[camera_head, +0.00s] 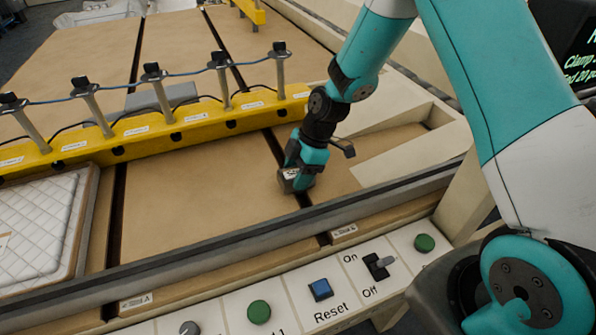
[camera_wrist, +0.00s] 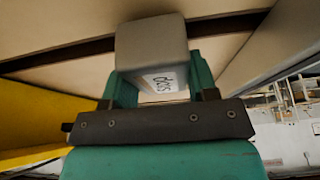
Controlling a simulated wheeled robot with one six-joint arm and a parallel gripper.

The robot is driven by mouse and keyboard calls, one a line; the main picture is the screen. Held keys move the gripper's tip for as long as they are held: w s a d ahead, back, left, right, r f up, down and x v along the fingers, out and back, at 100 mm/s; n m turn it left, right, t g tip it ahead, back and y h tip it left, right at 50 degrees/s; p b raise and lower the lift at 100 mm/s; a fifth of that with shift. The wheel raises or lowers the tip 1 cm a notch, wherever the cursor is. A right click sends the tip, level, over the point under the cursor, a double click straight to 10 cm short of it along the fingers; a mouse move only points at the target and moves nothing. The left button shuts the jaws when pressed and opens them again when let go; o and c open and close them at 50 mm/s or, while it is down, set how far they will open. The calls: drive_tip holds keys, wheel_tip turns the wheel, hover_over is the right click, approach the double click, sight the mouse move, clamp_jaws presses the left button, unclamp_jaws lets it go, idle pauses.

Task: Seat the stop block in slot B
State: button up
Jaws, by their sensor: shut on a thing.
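My gripper (camera_head: 303,168) is shut on the stop block (camera_head: 292,181), a small grey block with a white label. In the wrist view the stop block (camera_wrist: 152,42) sits between the teal fingers of my gripper (camera_wrist: 155,85), its label toward the camera. Slot B (camera_head: 275,147) is a dark groove running across the tan table, its tag (camera_head: 343,231) at the near rail. The block is at the line of slot B, which shows on both sides of it. I cannot tell whether the block touches the groove or hangs above it. Slot A (camera_head: 118,205) lies further left, empty where visible.
A yellow beam (camera_head: 160,130) with several upright posts and cables crosses the table behind my gripper. A quilted white pad (camera_head: 38,225) lies at the left. A grey rail (camera_head: 235,238) and a button panel (camera_head: 290,297) run along the near edge. Bare table lies between the slots.

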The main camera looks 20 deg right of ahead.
drive_tip(key=shift+f+b, duration=0.5)
drive_tip(key=shift+b, duration=0.05)
idle(0.9)
drive_tip(key=o, duration=1.3)
drive_tip(key=b+v, duration=0.1)
drive_tip(key=v, duration=1.6)
drive_tip(key=shift+d+r, duration=0.15)
drive_tip(key=shift+r, duration=0.05)
